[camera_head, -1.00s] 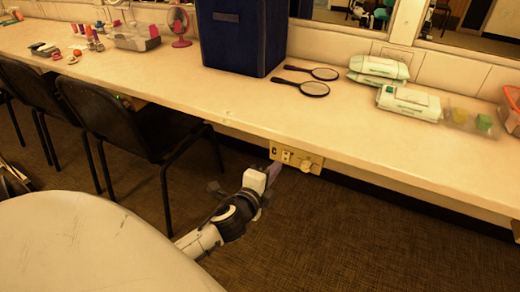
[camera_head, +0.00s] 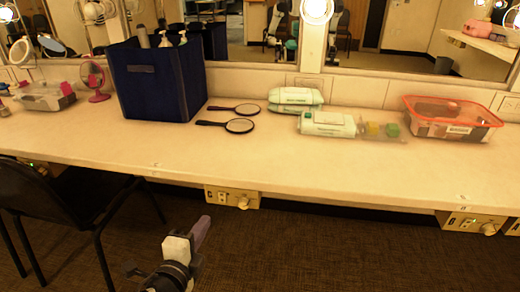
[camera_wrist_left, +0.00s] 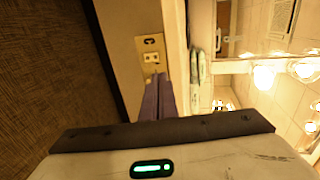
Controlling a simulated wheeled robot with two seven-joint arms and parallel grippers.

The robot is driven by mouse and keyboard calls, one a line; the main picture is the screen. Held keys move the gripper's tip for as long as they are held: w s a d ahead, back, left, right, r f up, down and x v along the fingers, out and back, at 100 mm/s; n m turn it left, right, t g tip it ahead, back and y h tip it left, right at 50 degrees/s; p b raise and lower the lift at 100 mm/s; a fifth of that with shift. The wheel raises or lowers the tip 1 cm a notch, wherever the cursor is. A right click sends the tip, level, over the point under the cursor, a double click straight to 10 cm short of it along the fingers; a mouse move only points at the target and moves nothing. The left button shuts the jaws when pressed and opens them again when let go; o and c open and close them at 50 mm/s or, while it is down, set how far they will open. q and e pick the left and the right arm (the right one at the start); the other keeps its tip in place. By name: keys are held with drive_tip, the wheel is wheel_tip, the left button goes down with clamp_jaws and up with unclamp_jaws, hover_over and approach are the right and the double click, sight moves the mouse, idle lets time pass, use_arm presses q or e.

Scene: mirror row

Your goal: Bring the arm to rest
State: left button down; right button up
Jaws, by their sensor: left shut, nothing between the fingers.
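My left gripper (camera_head: 201,229) shows low in the head view, in front of the counter and below its top. Its purple fingers are shut together with nothing between them. In the left wrist view the closed fingers (camera_wrist_left: 158,98) point toward the counter's front edge and an outlet panel (camera_wrist_left: 151,57). The outlet panel also shows in the head view (camera_head: 232,198), beyond the fingertips. The gripper looks apart from the counter. My right gripper is not in view.
The long counter (camera_head: 290,165) holds a dark blue bin (camera_head: 155,85), two hand mirrors (camera_head: 239,126), wipe packs (camera_head: 327,124), and an orange-rimmed container (camera_head: 452,118). A black chair (camera_head: 65,200) stands at left. Carpet to the right of the gripper is clear.

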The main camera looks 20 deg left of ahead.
use_arm(q)
drive_tip(key=s+d+f+n+g+h+p, duration=0.3)
drive_tip(key=s+d+f+n+g+h, duration=0.3)
drive_tip(key=s+d+f+n, duration=0.6)
drive_tip(key=s+d+f, duration=0.3)
drive_tip(key=d, duration=0.2)
drive_tip(key=shift+s+d+f+n, duration=0.2)
drive_tip(key=shift+f+n, duration=0.05)
drive_tip(key=shift+n, duration=0.15)
drive_tip(key=shift+d, duration=0.1)
